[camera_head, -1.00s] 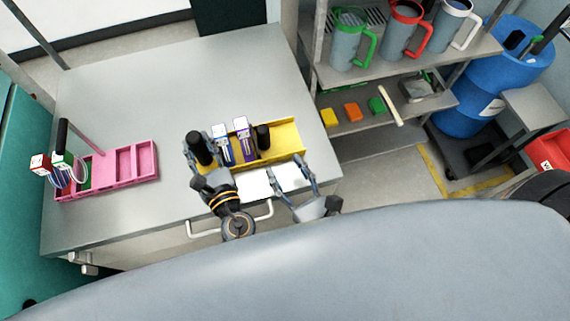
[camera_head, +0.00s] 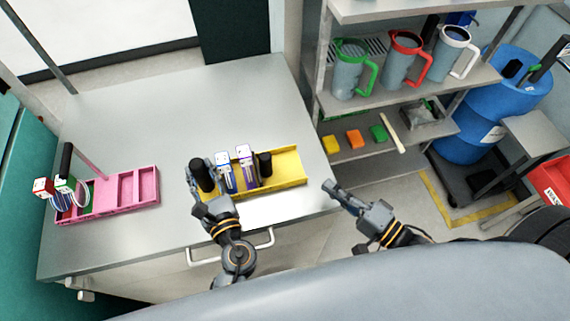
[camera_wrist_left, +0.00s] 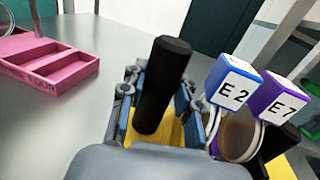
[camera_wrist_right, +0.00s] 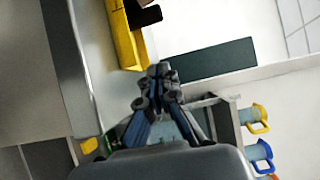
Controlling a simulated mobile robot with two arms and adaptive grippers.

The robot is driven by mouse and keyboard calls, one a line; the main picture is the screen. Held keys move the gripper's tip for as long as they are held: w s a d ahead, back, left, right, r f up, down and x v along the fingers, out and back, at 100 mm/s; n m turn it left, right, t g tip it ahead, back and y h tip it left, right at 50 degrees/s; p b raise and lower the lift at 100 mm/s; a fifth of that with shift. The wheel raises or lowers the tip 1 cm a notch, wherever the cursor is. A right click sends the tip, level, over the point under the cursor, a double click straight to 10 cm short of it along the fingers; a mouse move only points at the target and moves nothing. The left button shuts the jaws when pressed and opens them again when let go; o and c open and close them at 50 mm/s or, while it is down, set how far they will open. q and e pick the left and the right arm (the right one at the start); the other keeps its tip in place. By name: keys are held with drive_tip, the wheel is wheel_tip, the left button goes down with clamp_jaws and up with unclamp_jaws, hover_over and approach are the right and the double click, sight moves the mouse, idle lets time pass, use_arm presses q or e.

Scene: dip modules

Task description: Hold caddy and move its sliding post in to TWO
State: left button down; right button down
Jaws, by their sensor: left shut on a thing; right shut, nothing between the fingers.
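The yellow caddy (camera_head: 288,168) lies on the grey table, with a black post (camera_head: 203,176) at its left end. A second, shorter black post (camera_head: 265,163) stands near its middle, right of a blue-topped module (camera_head: 224,168) and a purple-topped module (camera_head: 245,163). The left wrist view reads E2 on the blue top (camera_wrist_left: 233,84) and E7 on the purple (camera_wrist_left: 280,100). My left gripper (camera_head: 197,190) is shut around the left black post, also in the left wrist view (camera_wrist_left: 165,85). My right gripper (camera_head: 334,190) is shut and empty, apart from the caddy, beyond its right end.
A pink caddy (camera_head: 106,200) with red- and green-topped modules lies at the table's left. A shelf (camera_head: 402,88) with several jugs and coloured blocks stands right of the table. The table behind the yellow caddy is clear. A drawer handle (camera_head: 240,250) is on the table's front.

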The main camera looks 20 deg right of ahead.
sight(269, 165)
drive_tip(key=x, duration=0.9)
drive_tip(key=shift+w+a+r, duration=0.1)
drive_tip(key=shift+w+a, duration=0.05)
drive_tip(key=shift+w, duration=0.15)
drive_tip(key=a, duration=0.3)
drive_tip(key=shift+w+a, duration=0.15)
drive_tip(key=shift+w, duration=0.15)
drive_tip(key=shift+a, duration=0.3)
drive_tip(key=shift+a, duration=1.35)
